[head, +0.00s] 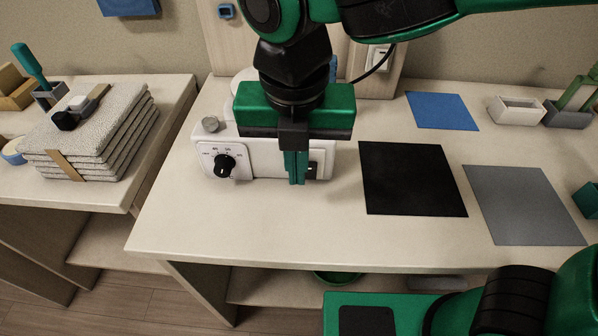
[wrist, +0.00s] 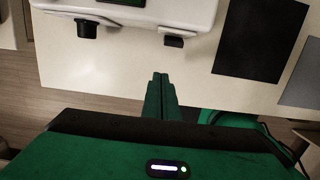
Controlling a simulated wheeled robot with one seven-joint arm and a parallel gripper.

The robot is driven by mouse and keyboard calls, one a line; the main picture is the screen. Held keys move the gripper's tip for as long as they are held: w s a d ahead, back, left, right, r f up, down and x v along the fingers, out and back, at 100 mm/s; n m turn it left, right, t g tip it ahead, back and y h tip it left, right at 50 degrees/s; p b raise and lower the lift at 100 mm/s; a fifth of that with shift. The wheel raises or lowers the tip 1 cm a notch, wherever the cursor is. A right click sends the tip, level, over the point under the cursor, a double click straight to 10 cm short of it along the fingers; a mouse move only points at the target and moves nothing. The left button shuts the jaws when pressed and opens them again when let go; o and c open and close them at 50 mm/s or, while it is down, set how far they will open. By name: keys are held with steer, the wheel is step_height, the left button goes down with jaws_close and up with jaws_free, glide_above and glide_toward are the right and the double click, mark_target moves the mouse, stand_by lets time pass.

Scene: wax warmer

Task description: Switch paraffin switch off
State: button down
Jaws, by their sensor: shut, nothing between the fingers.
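The white wax warmer (head: 262,158) stands on the table, with a black round knob (head: 224,166) on the left of its front. It also shows at the top of the wrist view (wrist: 128,12). A black switch (head: 311,170) sits at the right of the front, partly hidden behind my fingers in the head view. In the wrist view the switch (wrist: 174,41) shows clear of them. My gripper (head: 297,182) is shut and empty, pointing down in front of the warmer just left of the switch. In the wrist view the closed fingertips (wrist: 160,76) lie below the switch, apart from it in the picture. The switch's setting cannot be told.
A black mat (head: 412,178), a grey mat (head: 525,205) and a blue mat (head: 442,111) lie to the right. A cable (head: 374,68) runs to a wall socket behind. Folded towels (head: 95,135) lie on the left table. The table's front strip (head: 250,230) is clear.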

steer(key=shift+s+r, duration=0.2)
steer(key=shift+r, duration=0.85)
steer(key=shift+s+r, duration=0.15)
steer(key=shift+r, duration=0.9)
